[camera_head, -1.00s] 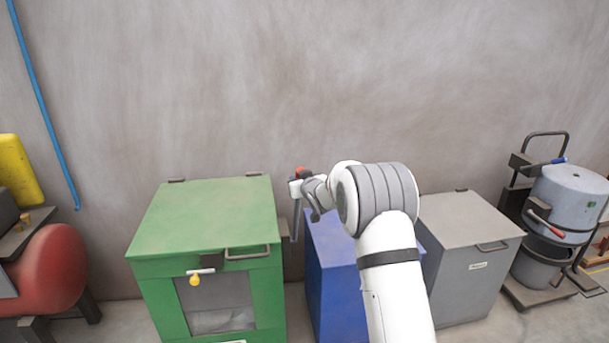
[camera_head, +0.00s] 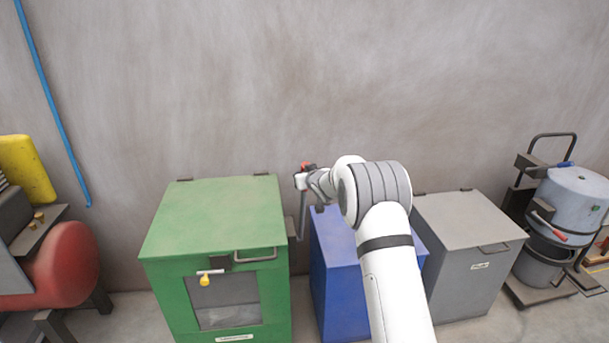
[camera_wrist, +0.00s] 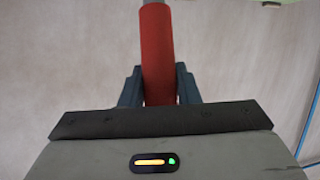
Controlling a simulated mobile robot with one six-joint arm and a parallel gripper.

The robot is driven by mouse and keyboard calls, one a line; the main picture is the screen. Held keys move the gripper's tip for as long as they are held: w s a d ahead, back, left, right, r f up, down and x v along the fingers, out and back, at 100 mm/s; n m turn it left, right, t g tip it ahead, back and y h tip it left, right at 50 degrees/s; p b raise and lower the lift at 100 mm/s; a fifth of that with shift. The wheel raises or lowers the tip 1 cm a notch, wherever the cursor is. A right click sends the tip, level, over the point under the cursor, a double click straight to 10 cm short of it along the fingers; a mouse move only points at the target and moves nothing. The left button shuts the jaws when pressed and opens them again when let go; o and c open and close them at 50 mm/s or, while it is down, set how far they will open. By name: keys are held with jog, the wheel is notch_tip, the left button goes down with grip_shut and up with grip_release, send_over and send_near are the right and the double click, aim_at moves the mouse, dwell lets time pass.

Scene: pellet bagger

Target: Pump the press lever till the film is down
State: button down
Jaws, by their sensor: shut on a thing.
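The press lever stands at the right side of a green box (camera_head: 215,215); its grey shaft (camera_head: 302,215) shows in the head view, close to upright. Its red grip (camera_wrist: 158,45) fills the middle of the wrist view. My gripper (camera_wrist: 158,88) is shut around the red grip, one dark finger on each side. In the head view my gripper (camera_head: 308,178) is at the lever's top, partly hidden by my wrist. Through the front window (camera_head: 235,290) of the green box, pale, film-like material (camera_head: 228,316) shows low down.
A blue box (camera_head: 340,290) and a grey box (camera_head: 470,240) stand to the right, the blue one partly behind my arm. A drum on a trolley (camera_head: 570,205) is at far right. A red tank (camera_head: 65,265) is at left. The wall is behind; the space above the boxes is clear.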

jog(key=c, duration=1.1)
grip_release()
jog(key=b+v, duration=0.2)
jog(key=v, duration=0.5)
jog(key=shift+s, duration=0.4)
jog(key=shift+d+r, duration=0.1)
